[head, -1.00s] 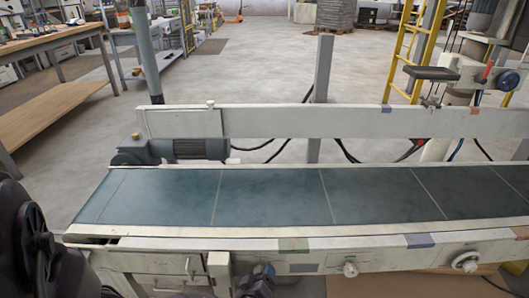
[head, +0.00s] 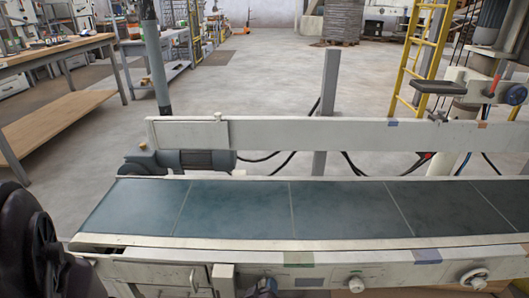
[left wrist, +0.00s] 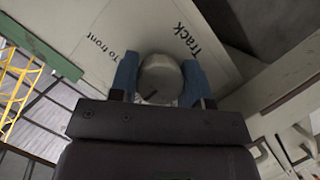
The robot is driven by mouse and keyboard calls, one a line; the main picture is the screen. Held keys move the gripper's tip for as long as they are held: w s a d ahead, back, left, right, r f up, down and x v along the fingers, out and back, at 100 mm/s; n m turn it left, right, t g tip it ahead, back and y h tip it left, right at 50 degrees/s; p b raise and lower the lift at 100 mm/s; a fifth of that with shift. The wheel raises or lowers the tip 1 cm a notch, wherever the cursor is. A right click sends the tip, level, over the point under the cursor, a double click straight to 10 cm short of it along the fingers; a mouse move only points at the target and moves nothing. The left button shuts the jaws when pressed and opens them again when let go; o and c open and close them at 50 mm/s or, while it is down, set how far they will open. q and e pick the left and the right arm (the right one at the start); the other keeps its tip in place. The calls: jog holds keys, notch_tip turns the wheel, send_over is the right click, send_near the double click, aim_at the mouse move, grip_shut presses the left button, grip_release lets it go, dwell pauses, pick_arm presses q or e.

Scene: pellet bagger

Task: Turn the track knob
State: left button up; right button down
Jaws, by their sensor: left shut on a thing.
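In the left wrist view the track knob (left wrist: 160,78) is a round, pale grey knob with a dark mark near its lower edge. It stands on a pale panel printed "Track" and "To front". My left gripper (left wrist: 157,82) has its blue fingers on both sides of the knob and is shut on it. I cannot make out the track knob there. My right gripper is not in view.
The conveyor belt (head: 245,209) runs across the head view. On its front rail are a white knob (head: 356,284) and a round dial (head: 473,279). A motor (head: 195,160) sits behind the belt's left end. Workbenches stand at the far left, a yellow ladder (head: 416,55) at the right.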

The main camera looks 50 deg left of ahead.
pick_arm(q)
jog(key=shift+w+r+p, duration=0.15)
jog(key=shift+r+p, duration=0.1)
jog(key=shift+p, duration=0.15)
jog(key=shift+w+r+m+p, duration=0.2)
jog(key=shift+m+p, duration=0.3)
jog(key=shift+p, duration=0.4)
jog(key=shift+d+m+g+y+p, duration=0.1)
jog(key=shift+m+g+y+p, duration=0.25)
jog(key=shift+p, duration=0.4)
jog(key=shift+s+f+m+g+p, duration=0.3)
jog(key=shift+m+g+p, duration=0.25)
jog(key=shift+m+p, duration=0.25)
jog(key=shift+f+m+y+p, duration=0.15)
jog(key=shift+m+y+p, duration=0.1)
jog(key=shift+y+p, duration=0.1)
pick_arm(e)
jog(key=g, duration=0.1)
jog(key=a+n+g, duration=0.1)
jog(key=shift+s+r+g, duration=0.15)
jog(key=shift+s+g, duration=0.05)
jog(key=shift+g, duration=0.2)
pick_arm(q)
jog(key=shift+s+f, duration=0.1)
jog(key=o, duration=0.9)
